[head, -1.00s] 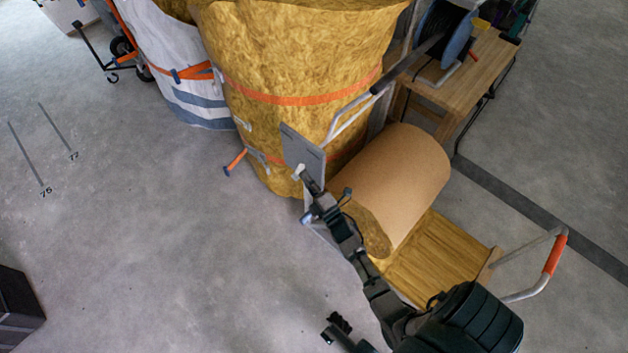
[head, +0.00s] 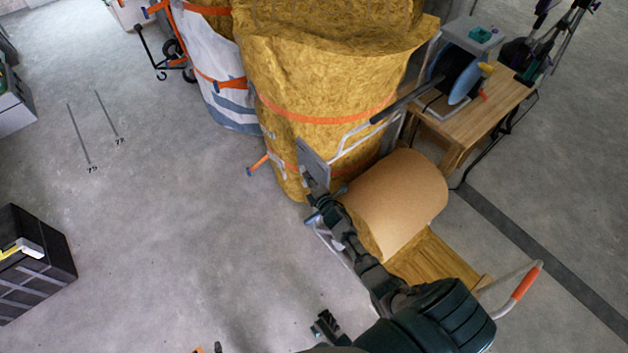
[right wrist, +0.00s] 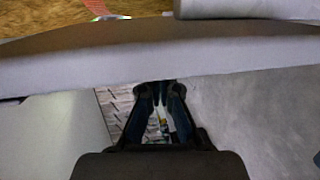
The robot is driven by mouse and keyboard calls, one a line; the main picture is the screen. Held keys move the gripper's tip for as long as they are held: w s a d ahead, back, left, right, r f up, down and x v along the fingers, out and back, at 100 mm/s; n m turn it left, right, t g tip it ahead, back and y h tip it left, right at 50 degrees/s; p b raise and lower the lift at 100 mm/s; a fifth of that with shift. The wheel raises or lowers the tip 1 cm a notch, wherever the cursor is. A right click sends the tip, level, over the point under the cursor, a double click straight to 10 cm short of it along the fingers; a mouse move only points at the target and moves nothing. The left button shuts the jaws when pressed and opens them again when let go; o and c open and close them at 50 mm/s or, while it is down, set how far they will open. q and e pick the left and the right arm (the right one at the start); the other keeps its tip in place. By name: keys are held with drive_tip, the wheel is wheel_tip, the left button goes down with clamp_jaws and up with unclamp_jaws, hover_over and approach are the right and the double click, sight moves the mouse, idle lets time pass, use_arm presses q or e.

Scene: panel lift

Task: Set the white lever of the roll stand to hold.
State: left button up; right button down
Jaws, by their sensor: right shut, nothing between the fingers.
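The roll stand's grey side plate (head: 313,158) stands at the near left end of a large brown roll (head: 395,205), in the middle of the head view. My right gripper (head: 311,184) is at this plate, shut and empty. I cannot clearly make out the white lever; my gripper and wrist cover that spot. In the right wrist view the closed fingers (right wrist: 158,90) point at a broad pale grey bar (right wrist: 160,55) that spans the picture. I cannot tell whether they touch it.
Tall yellow wrapped bales (head: 320,85) stand behind the plate. A wooden table (head: 480,110) with a reel is at the back right. An orange-gripped handle (head: 526,282) sticks out at the right. A black case (head: 30,260) is at the left. The floor between is clear.

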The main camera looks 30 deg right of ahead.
sight(302, 171)
use_arm(q)
drive_tip(key=s+a+g+y+p, duration=0.1)
drive_tip(key=s+a+g+p, duration=0.2)
drive_tip(key=s, duration=0.5)
use_arm(e)
drive_tip(key=shift+w+a+r+g+p, duration=0.1)
drive_tip(key=shift+w+r+g+p, duration=0.1)
drive_tip(key=shift+w+g+p, duration=1.1)
use_arm(q)
wheel_tip(302, 171, down, 11)
drive_tip(key=g, duration=0.1)
drive_tip(key=shift+w+d+f+g, duration=0.2)
drive_tip(key=shift+w+d+g, duration=0.1)
drive_tip(key=shift+d+g, duration=0.1)
use_arm(e)
drive_tip(key=shift+w, duration=0.25)
drive_tip(key=shift+a+r, duration=0.1)
drive_tip(key=shift+r, duration=0.1)
